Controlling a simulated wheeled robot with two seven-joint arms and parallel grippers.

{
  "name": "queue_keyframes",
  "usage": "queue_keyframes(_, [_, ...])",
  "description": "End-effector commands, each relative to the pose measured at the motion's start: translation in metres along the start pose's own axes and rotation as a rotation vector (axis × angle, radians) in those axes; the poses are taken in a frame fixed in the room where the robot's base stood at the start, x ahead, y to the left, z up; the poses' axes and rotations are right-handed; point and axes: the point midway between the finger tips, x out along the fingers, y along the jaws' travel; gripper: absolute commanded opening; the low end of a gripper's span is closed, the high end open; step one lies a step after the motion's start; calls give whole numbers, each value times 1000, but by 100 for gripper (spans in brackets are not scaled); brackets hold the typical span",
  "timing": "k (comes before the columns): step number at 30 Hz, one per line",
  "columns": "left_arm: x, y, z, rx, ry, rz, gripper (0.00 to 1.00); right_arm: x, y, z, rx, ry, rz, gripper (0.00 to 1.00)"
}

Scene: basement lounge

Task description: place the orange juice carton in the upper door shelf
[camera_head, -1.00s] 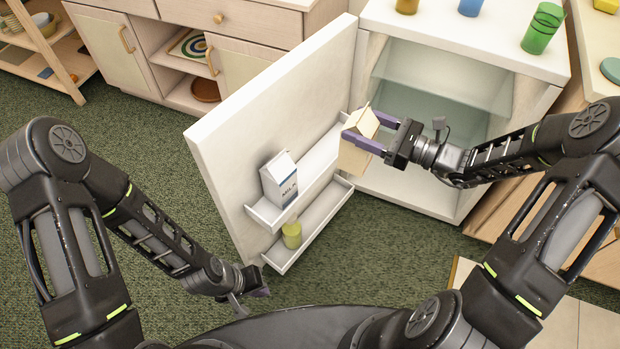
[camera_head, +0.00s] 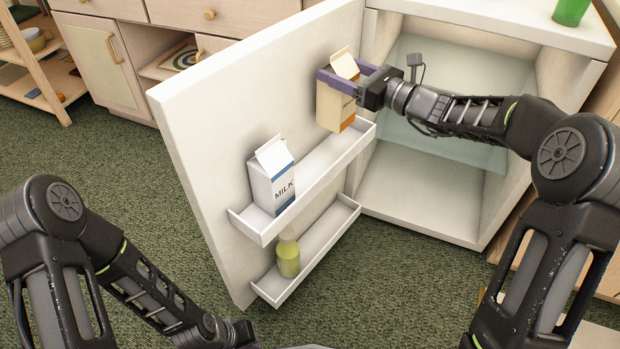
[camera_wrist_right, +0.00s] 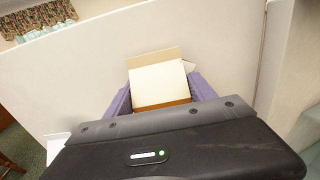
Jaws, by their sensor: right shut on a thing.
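The orange juice carton (camera_head: 335,108) is cream with an orange band low on its side and a gabled top. My right gripper (camera_head: 341,80) is shut on its upper part, one purple finger on each side. The carton is upright at the far right end of the upper door shelf (camera_head: 318,182), close to the door panel. I cannot tell whether its base touches the shelf. In the right wrist view the carton (camera_wrist_right: 160,84) sits between the purple fingers (camera_wrist_right: 160,98).
A milk carton (camera_head: 272,180) stands at the left part of the upper shelf. A yellow-green bottle (camera_head: 288,256) stands in the lower door shelf (camera_head: 325,240). The open door (camera_head: 215,150) joins the fridge (camera_head: 425,205), whose interior looks empty. A green cup (camera_head: 571,11) stands on top.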

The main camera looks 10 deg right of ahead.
Motion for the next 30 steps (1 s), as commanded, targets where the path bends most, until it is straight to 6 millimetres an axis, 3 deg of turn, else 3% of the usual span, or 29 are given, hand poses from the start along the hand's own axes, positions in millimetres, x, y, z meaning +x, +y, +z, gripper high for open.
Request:
queue_keyframes(5, [2, 0, 0, 0, 0, 0, 0, 0, 0, -4, 0, -1, 1, 0])
queue_keyframes(14, [20, -6, -2, -1, 9, 0, 0, 0, 0, -47, 1, -1, 2, 0])
queue_keyframes(25, [21, -6, -2, -1, 11, 0, 0, -1, 0, -51, -1, -2, 2, 0])
queue_keyframes(30, [31, -10, -3, -1, 14, 0, 0, -1, 0, -74, 2, 0, 2, 0])
